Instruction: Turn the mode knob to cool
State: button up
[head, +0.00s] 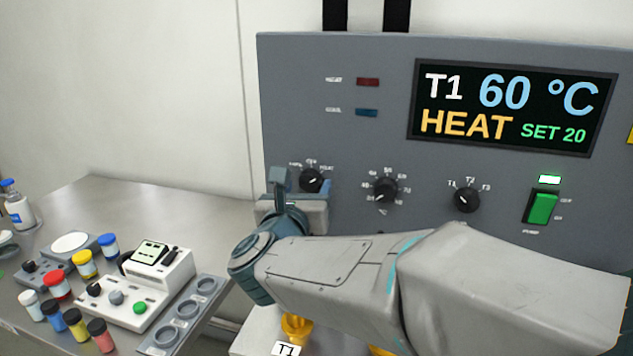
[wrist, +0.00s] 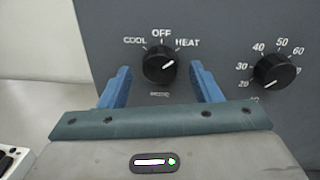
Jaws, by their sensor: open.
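The mode knob (wrist: 160,66) is black and round, with a white pointer line aimed to the upper right, toward the HEAT label (wrist: 188,42). The COOL label (wrist: 134,41) is at its upper left and OFF is above it. The knob also shows in the head view (head: 312,179), low at the left of the grey panel. My gripper (wrist: 160,70) is open, with one blue finger on each side of the knob and visible gaps between. Whether the fingertips reach to the knob's depth I cannot tell.
A scale knob (wrist: 278,71) is to the right. The panel's display (head: 512,108) reads T1, 60 °C, HEAT, SET 20. A selector knob (head: 466,199) and green switch (head: 541,208) are farther right. A bench (head: 95,195) with colored-cap vials and a white device (head: 140,290) lies left.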

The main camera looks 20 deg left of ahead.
jog(key=shift+w+a, duration=0.15)
jog(key=shift+w, duration=0.45)
jog(key=c, duration=1)
